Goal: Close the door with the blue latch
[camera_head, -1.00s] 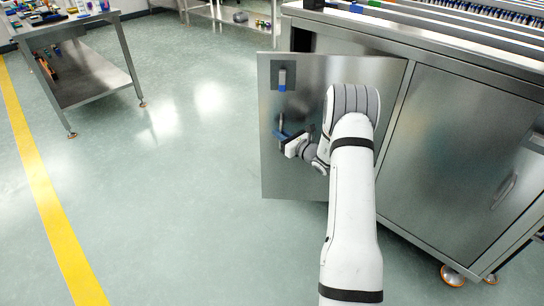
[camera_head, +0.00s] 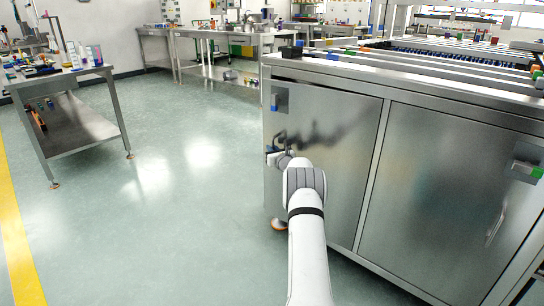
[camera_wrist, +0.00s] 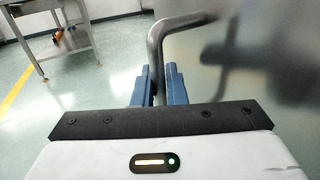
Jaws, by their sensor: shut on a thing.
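The metal door (camera_head: 330,135) with the blue latch (camera_head: 278,99) is the left door of the steel cabinet. It stands nearly in line with the cabinet front; a dark gap shows along its top edge, and I cannot tell whether it is fully flush. The latch is near its upper left corner. My gripper (camera_head: 273,151) is at the door's left side, below the latch. In the wrist view, the blue fingers of my gripper (camera_wrist: 159,85) are shut around the bent grey door handle (camera_wrist: 160,45).
The right cabinet door (camera_head: 445,185) stands beside it, with its own handle (camera_head: 497,222) and a green-marked latch (camera_head: 528,170). A steel table (camera_head: 75,130) with small items stands at the left. The floor between is clear.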

